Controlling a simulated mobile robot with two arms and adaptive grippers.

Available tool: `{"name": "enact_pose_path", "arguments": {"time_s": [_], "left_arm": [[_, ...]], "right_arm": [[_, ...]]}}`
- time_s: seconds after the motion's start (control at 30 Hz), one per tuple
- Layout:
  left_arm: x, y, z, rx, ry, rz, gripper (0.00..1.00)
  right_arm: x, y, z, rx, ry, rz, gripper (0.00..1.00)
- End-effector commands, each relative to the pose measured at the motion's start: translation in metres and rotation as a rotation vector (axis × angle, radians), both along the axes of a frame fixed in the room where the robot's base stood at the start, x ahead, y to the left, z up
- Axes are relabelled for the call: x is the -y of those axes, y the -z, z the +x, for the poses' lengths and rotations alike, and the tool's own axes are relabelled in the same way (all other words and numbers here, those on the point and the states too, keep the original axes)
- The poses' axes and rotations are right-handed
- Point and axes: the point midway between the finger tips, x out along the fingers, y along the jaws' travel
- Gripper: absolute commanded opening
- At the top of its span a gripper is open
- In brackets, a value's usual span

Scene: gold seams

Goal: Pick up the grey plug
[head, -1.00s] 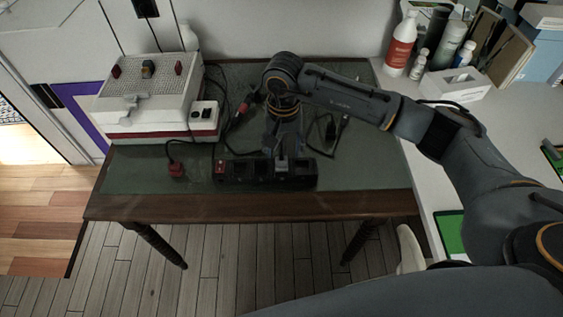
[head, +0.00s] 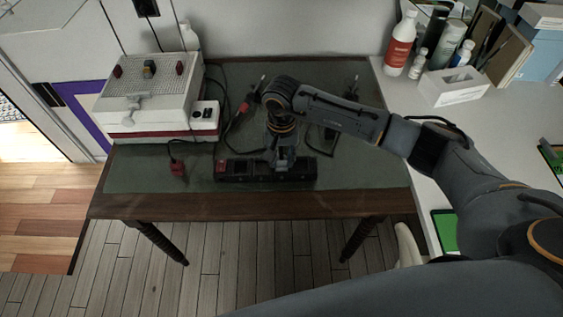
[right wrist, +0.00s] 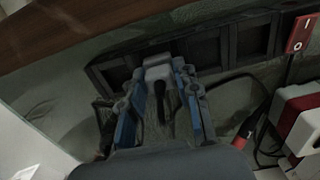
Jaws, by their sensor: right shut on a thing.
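The grey plug (right wrist: 158,72) shows in the right wrist view between the blue fingers of my right gripper (right wrist: 159,77), with its black cable running back towards the wrist. My right gripper (head: 281,165) is shut on the plug, at the black power strip (head: 240,171). The strip (right wrist: 205,48) also shows in the right wrist view, right behind the plug. I cannot tell whether the plug is still seated in a socket. In the head view the gripper mostly hides the plug. My left gripper is not in view.
The strip has a red switch (head: 222,166) at its left end. A red plug (head: 178,169) lies left of it. A white and red appliance (head: 150,100) stands at the table's back left. Loose cables lie behind the strip. The table's front edge (head: 250,205) is clear.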

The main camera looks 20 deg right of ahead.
Motion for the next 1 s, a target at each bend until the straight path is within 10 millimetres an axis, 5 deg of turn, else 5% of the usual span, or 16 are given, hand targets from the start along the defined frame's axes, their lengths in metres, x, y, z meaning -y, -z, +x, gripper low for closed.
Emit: {"name": "enact_pose_path", "arguments": {"time_s": [0.27,0.47,0.77,1.0], "left_arm": [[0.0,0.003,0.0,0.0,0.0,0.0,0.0],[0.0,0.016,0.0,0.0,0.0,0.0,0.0],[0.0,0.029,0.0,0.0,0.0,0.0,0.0],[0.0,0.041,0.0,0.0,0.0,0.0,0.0]], "right_arm": [[0.0,-0.004,0.001,0.002,0.0,-0.001,0.0],[0.0,-0.027,0.002,0.008,-0.001,0.001,0.0],[-0.02,-0.093,-0.051,0.007,-0.007,0.0,0.0],[-0.041,-0.116,-0.103,0.003,-0.005,0.001,0.0]]}}
